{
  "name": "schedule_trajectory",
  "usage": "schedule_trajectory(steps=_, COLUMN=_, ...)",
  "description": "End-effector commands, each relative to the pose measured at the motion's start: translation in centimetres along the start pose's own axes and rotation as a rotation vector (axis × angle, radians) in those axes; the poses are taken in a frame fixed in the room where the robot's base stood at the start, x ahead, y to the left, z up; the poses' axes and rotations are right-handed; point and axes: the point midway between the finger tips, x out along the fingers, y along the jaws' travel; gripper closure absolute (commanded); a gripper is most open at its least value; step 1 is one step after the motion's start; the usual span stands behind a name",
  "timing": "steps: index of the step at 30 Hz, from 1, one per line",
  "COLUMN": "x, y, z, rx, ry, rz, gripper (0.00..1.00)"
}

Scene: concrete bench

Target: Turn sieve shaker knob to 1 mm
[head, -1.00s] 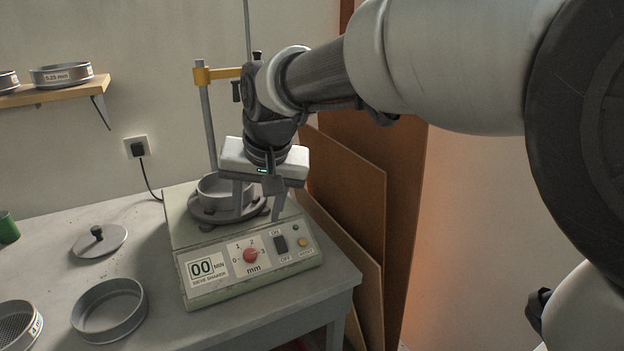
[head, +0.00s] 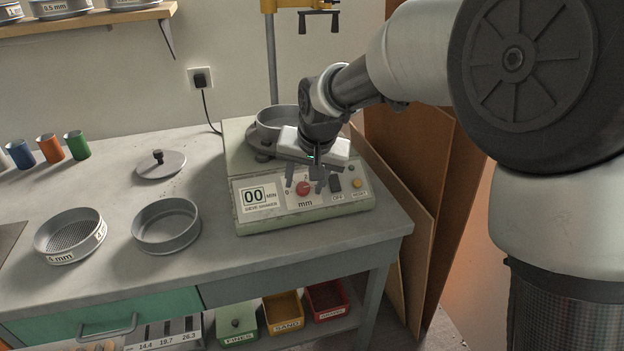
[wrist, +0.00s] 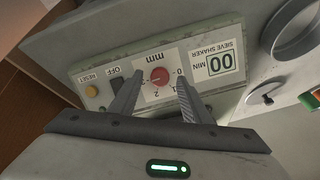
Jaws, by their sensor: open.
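The sieve shaker (head: 240,212) is a pale green box at the bench's right end. Its front panel carries a red knob (head: 303,188) on a white dial marked in mm. In the wrist view the red knob (wrist: 159,76) shows between the fingertips, with 0, 1 and 2 on the dial around it; where the knob points is too small to tell. My gripper (head: 304,184) is open in front of the panel. Its fingers (wrist: 160,82) lie either side of the knob in the picture; whether they reach down around it I cannot tell.
The panel also has an ON/OFF switch (head: 335,185) and a yellow reset button (head: 356,184), close to the fingers. A sieve pan (head: 167,225), a mesh sieve (head: 70,236) and a lid (head: 161,164) lie to the left. Boards (head: 430,180) lean at the right.

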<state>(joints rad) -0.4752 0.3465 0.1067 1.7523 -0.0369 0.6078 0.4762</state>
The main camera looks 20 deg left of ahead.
Motion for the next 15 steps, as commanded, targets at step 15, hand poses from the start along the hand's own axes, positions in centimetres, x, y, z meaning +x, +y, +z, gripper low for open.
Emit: schedule_trajectory(steps=15, x=1.39, y=-0.03, z=-0.03, rx=0.0, ry=0.001, rz=-0.001, gripper=0.65)
